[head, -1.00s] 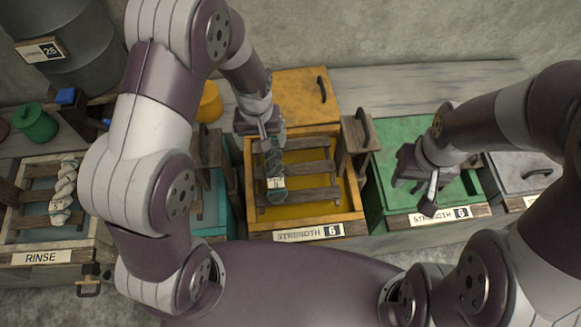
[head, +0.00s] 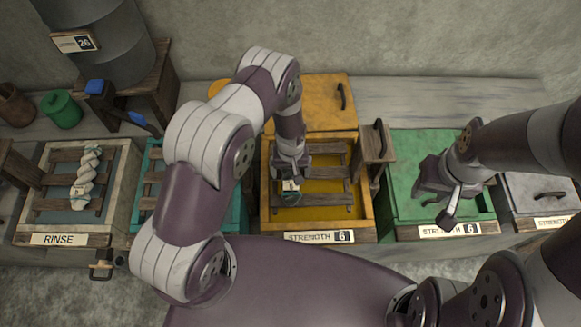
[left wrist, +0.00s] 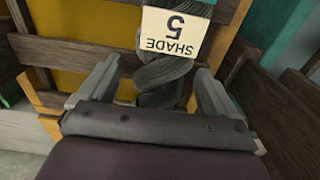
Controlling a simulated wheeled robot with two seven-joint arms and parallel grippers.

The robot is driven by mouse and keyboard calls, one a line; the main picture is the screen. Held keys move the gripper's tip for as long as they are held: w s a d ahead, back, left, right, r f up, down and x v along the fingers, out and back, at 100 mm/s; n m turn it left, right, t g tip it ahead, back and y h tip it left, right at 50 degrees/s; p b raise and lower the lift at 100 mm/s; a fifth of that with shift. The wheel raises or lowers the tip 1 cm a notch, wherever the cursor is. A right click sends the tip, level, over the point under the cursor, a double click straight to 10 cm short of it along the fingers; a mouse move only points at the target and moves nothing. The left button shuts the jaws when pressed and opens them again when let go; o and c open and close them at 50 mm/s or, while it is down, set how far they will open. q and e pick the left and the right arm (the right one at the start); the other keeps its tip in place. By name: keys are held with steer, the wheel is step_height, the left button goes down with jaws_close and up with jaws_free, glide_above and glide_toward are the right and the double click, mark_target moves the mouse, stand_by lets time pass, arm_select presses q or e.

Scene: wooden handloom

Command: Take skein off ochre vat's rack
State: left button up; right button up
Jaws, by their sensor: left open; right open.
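The dark grey-green skein (head: 291,198) lies on the wooden rack (head: 330,199) of the ochre vat (head: 367,208), at its left side. A white tag reading "SHADE 5" (left wrist: 174,33) hangs on it. My left gripper (head: 290,176) is over the skein and hides much of it in the head view. In the left wrist view the left gripper (left wrist: 154,80) is open, with the twisted skein (left wrist: 166,75) between its two fingers and gaps on both sides. My right gripper (head: 440,203) is open and empty above the green vat (head: 405,170).
The rinse vat (head: 125,190) at the left holds a pale skein (head: 84,180) on its rack. A teal vat (head: 150,163) stands between it and the ochre vat. The ochre lid (head: 325,95) lies behind. A wooden post with a dark handle (head: 380,138) stands right of the ochre vat.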

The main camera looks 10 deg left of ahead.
arm_select(q)
steer(key=c, duration=1.3)
steer(key=shift+r, duration=0.15)
steer(key=shift+c, duration=0.2)
